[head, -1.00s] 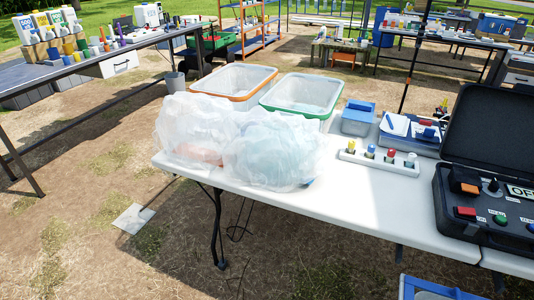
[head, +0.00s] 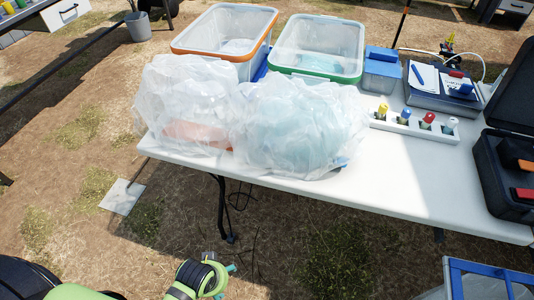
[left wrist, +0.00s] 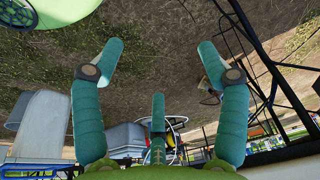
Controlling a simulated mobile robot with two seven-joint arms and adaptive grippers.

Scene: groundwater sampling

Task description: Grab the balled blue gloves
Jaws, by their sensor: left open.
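Balled blue gloves cannot be picked out for certain. A clear plastic bag with pale blue-green content (head: 300,125) stands at the front of the white table. Its crumpled film blurs what is inside. A second clear bag with an orange-pink thing inside (head: 190,110) stands against its left side. My left gripper (head: 225,280) is low at the bottom of the head view, in front of and below the table, apart from both bags. In the left wrist view its teal fingers (left wrist: 158,62) are spread wide with nothing between them. My right gripper is not in view.
An orange-rimmed tub (head: 225,45) and a green-rimmed tub (head: 317,50) stand behind the bags. A rack with colored caps (head: 415,125) and a black case (head: 508,170) are to the right. A blue-framed container (head: 455,280) is at the lower right. The table's front middle is clear.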

